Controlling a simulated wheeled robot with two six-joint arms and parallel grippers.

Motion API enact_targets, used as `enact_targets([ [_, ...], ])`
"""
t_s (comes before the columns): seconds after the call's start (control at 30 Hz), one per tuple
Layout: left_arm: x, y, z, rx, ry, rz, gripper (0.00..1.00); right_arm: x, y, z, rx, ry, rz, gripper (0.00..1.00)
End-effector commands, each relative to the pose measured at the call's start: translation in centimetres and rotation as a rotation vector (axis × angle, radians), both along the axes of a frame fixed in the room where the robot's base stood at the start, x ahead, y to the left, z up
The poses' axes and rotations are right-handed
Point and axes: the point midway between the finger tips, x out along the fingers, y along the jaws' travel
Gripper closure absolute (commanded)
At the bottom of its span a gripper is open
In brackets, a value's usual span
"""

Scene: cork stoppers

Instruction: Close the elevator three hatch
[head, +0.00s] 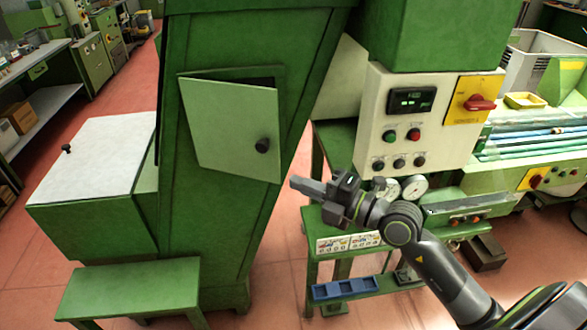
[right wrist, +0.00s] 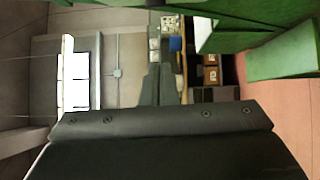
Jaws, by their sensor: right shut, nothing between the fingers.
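The hatch (head: 225,125) is a light green door with a black knob (head: 262,145) on the sloped green elevator (head: 190,220) in the head view. It stands partly open, with a dark gap along its top and right side. My right gripper (head: 296,183) is shut and empty, to the right of and a little below the knob, apart from the hatch. Its closed fingers (right wrist: 158,84) also show in the right wrist view. My left gripper is in neither view.
A control box (head: 400,130) with buttons and a red switch stands right of the elevator. A white-lidded green bin (head: 95,165) and a green stool (head: 135,285) stand at left. A blue tray (head: 345,288) lies low near my right arm. Red floor shows between them.

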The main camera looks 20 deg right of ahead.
Motion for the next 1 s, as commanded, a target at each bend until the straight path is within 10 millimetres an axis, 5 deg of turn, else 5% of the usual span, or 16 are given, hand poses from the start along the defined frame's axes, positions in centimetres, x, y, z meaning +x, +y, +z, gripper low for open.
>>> enact_targets([
  [0.6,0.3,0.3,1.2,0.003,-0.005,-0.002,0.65,7.9,5.6,0.3,0.005,0.002,0.004,1.00],
  [1.0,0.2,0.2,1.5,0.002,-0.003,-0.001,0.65,10.6,2.7,0.2,-0.002,0.003,0.003,1.00],
])
